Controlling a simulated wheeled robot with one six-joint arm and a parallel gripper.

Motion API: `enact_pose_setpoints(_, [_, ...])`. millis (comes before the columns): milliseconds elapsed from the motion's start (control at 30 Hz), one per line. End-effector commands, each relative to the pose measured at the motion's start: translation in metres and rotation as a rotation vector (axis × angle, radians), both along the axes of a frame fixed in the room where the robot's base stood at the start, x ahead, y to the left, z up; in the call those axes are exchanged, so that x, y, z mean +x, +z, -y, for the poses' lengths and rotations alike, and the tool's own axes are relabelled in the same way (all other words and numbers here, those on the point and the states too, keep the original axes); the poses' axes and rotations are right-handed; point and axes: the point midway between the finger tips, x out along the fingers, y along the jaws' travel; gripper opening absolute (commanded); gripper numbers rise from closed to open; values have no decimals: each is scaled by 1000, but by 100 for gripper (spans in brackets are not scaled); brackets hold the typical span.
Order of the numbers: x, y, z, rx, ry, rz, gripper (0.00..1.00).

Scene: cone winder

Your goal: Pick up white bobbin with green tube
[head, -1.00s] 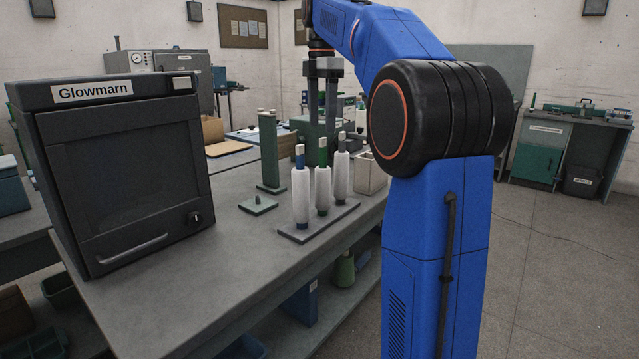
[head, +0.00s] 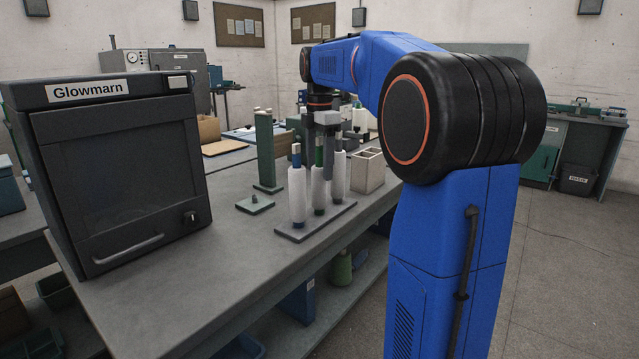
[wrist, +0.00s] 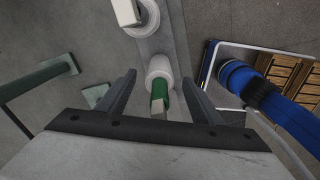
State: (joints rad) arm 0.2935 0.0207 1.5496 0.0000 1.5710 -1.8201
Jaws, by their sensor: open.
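The white bobbin with the green tube (head: 319,188) stands upright in the middle of a row on a flat grey base (head: 290,236). In the wrist view its white body (wrist: 158,68) and green tube (wrist: 160,92) lie between my two fingers. My gripper (head: 320,165) points down over this bobbin, open, with its fingers on either side of the tube; it also shows in the wrist view (wrist: 159,80). A gap shows beside each finger, and I see no grip on the bobbin. The fingers partly hide the bobbin's upper part in the head view.
A white bobbin with a blue tube (head: 297,195) stands close on the left, and another white bobbin (head: 338,175) close on the right. A pale divided box (head: 368,172) and a green post stand (head: 265,150) are nearby. The dark Glowmarn cabinet (head: 120,170) fills the bench's left.

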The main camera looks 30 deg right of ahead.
Motion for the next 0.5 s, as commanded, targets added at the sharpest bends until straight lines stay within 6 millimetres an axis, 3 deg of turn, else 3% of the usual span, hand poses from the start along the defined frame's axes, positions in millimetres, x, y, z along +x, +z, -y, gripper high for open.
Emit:
enact_pose_setpoints(133, [0, -12, 0, 0, 0, -1, 60])
enact_pose_setpoints(367, [0, -14, 0, 0, 0, 0, 60])
enact_pose_setpoints(400, [0, -14, 0, 0, 0, 0, 57])
enact_pose_setpoints(500, [0, -14, 0, 0, 0, 0, 33])
